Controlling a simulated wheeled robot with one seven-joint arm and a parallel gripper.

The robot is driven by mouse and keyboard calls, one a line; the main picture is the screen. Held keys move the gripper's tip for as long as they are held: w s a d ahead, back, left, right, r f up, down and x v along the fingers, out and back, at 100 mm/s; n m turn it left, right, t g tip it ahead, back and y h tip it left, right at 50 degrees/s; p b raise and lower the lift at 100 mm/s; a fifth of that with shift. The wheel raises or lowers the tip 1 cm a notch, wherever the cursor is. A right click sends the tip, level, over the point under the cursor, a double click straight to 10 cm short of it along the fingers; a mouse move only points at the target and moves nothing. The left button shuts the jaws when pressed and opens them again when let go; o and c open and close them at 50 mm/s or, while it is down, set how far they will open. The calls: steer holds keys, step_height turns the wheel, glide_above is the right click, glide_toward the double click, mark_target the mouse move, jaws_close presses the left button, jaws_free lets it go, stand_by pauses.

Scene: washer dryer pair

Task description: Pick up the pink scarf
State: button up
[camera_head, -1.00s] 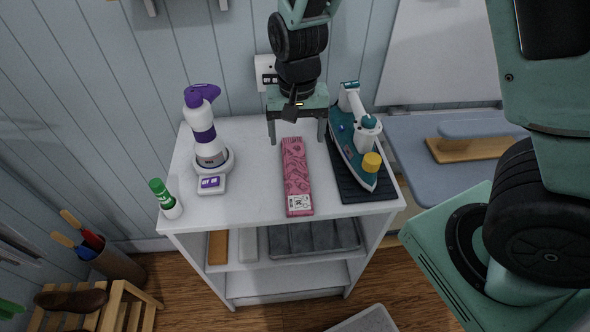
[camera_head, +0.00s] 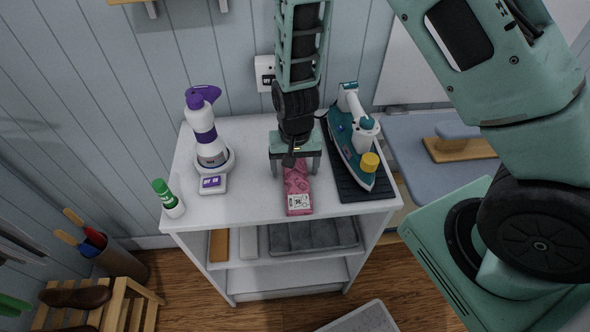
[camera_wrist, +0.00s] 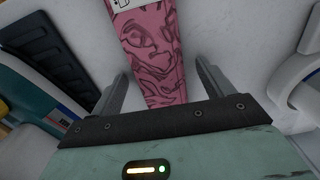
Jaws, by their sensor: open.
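The pink scarf (camera_head: 297,184) is a folded, dark-patterned strip with a white label at its near end, lying flat on the white shelf unit's top. My gripper (camera_head: 295,172) is open above the scarf's far part and hides that part in the head view. In the wrist view the scarf (camera_wrist: 152,50) runs between the two fingers of my gripper (camera_wrist: 160,85), with a gap on each side. The fingers do not touch its sides. I cannot tell exactly how high the fingertips are above the top.
A teal iron (camera_head: 350,140) stands on a dark ribbed mat (camera_head: 371,192) close to the right. A purple-and-white spray bottle (camera_head: 203,130), a small scale-like device (camera_head: 212,184) and a green-capped tube (camera_head: 168,198) are to the left. The white top (camera_head: 245,200) is bare between.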

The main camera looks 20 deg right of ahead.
steer(key=c, duration=1.1)
